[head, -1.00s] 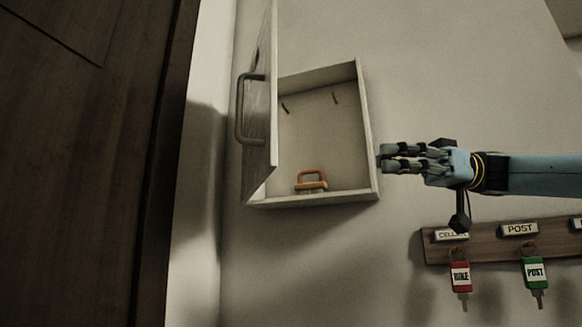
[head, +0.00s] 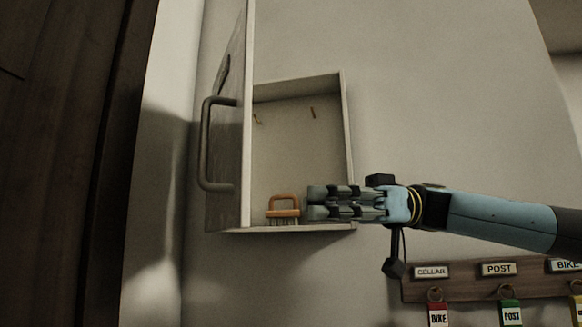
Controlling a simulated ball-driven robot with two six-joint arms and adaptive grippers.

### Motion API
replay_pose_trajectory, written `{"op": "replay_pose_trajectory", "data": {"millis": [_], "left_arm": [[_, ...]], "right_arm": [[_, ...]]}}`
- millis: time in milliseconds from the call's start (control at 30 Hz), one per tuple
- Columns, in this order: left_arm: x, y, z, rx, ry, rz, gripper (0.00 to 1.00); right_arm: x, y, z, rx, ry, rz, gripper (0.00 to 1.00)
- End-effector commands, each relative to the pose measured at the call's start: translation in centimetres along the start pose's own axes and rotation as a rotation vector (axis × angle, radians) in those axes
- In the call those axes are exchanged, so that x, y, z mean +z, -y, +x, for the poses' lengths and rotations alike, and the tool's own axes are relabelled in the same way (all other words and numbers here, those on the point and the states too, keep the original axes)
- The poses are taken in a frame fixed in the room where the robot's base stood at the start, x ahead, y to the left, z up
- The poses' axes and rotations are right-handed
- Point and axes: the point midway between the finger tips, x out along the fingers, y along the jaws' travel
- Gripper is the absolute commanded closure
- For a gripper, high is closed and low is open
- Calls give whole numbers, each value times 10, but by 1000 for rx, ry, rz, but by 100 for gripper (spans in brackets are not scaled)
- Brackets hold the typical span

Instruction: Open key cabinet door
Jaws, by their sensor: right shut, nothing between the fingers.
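The key cabinet (head: 348,120) is a shallow pale box on the wall. Its door (head: 230,130) is hinged on the left and stands wide open toward me, with a dark curved handle (head: 206,150) on its outer face. Inside, an orange-handled object with short prongs (head: 284,208) stands on the cabinet floor, and two small hooks show on the back wall. My right gripper (head: 312,203) is shut and empty. It reaches in from the right across the cabinet's lower right side, with its tips close beside the orange object; I cannot tell whether they touch. My left gripper is not in view.
A wooden key rack (head: 460,283) hangs on the wall at lower right, with labels such as CELLAR and POST. A red key tag (head: 438,314) and a green key tag (head: 511,313) hang from it. A dark wooden panel (head: 60,160) fills the far left.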

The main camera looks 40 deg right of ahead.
Motion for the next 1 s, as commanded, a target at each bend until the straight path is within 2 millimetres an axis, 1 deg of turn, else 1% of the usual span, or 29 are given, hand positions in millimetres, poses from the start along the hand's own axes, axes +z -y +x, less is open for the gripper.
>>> {"op": "replay_pose_trajectory", "data": {"millis": [33,67,300,500,667,1000], "left_arm": [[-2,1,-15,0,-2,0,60],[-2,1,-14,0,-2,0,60],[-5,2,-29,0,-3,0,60],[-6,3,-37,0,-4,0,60],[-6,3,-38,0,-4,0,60],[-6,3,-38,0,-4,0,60]], "right_arm": [[-8,1,4,-2,-6,-1,100],[-7,0,9,-3,-10,-4,100],[-10,-4,44,-13,-26,3,100],[-7,-5,63,-16,-23,13,100],[-5,-6,69,-15,-19,17,100],[-4,-6,69,-15,-18,18,100]]}}
